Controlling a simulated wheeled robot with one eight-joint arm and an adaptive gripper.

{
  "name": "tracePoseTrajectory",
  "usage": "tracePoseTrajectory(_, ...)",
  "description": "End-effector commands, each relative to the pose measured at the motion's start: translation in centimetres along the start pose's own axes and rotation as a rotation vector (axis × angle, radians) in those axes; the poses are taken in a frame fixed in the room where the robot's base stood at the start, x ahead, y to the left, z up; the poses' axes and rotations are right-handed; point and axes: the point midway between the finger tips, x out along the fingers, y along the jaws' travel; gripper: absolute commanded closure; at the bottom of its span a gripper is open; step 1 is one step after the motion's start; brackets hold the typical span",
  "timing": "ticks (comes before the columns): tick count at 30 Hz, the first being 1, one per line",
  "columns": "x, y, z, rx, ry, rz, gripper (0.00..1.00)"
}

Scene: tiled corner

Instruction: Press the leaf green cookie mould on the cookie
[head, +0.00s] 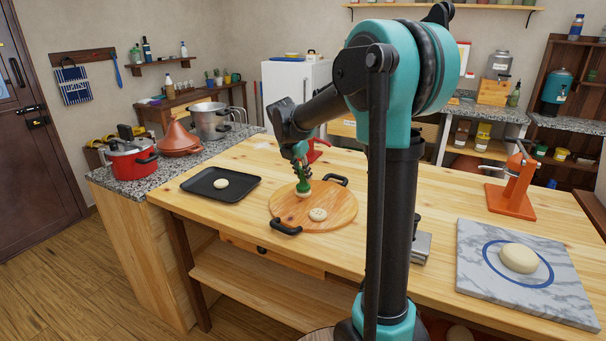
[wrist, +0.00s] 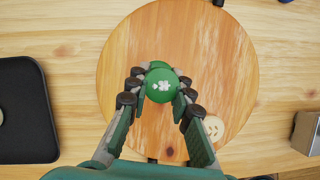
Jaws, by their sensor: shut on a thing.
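My gripper (head: 302,168) points down over the round wooden board (head: 338,208) and is shut on the leaf green mould (head: 303,186). In the wrist view the mould's round green top (wrist: 160,85), with a pale leaf-like mark, sits between the fingertips (wrist: 159,79). The mould is upright over the board's left-rear part; a pale rim shows at its foot, and I cannot tell whether it touches a cookie there. A pale cookie with marks on it (head: 318,214) lies on the board, apart from the mould; it also shows in the wrist view (wrist: 213,128).
A black tray (head: 208,190) with another pale round cookie (head: 221,183) lies left of the board. A marble slab (head: 560,292) with a dough ball (head: 519,258) is at the right. An orange press (head: 515,190) and a red object (head: 318,150) stand behind.

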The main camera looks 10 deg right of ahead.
Motion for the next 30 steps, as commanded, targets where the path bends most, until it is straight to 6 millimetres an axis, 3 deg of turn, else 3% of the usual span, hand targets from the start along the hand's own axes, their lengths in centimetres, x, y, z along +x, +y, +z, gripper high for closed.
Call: tracePoseTrajectory(30, 0.91, 0.02, -0.36, 0.000, 0.000, 0.000, 1.00)
